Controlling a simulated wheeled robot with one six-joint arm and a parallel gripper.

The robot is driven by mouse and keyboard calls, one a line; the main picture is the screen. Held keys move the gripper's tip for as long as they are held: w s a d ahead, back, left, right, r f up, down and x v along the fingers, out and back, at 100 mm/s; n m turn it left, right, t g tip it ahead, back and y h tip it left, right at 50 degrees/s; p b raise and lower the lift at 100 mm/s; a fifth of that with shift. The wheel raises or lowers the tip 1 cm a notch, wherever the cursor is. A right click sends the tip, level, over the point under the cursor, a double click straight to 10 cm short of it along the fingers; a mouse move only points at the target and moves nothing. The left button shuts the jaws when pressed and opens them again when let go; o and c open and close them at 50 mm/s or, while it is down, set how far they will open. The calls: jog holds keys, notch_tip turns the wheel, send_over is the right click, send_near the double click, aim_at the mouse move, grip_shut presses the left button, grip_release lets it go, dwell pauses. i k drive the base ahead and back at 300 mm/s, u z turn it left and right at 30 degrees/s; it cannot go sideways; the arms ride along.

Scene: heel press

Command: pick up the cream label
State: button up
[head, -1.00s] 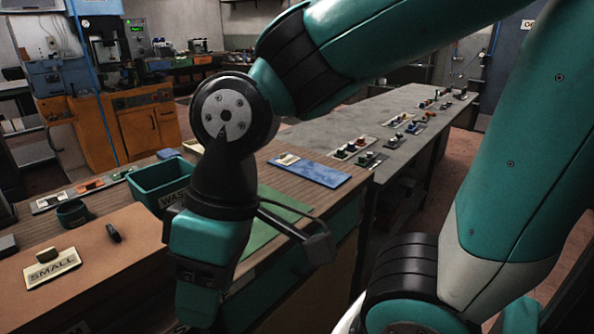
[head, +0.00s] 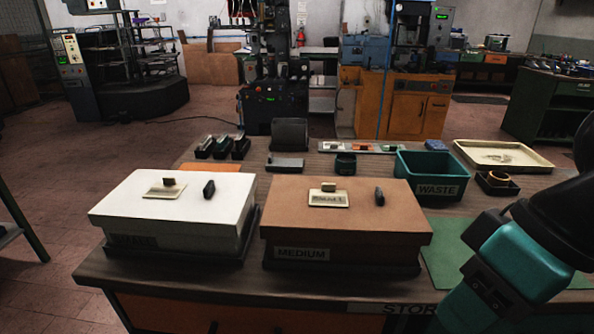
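In the head view, a cream label (head: 328,201) with dark print lies flat on the lid of the brown box (head: 345,237), whose front reads MEDIUM. A small brown block (head: 328,187) sits at the label's back edge. A second cream label (head: 165,191) lies on the lid of the white box (head: 170,230), also with a small block on it. The teal and black end of my arm is at the lower right, to the right of the brown box and apart from both labels. My gripper's fingers are out of the picture.
Dark upright pieces (head: 379,196) and (head: 209,189) stand on the lids right of the labels. A green WASTE bin (head: 431,176) and a cream tray (head: 503,155) stand behind to the right. A green mat (head: 447,258) lies right of the brown box.

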aim_at(169, 189)
jog(key=k, duration=0.5)
jog(key=u, duration=2.15)
jog(key=i, duration=1.45)
jog(key=z, duration=1.8)
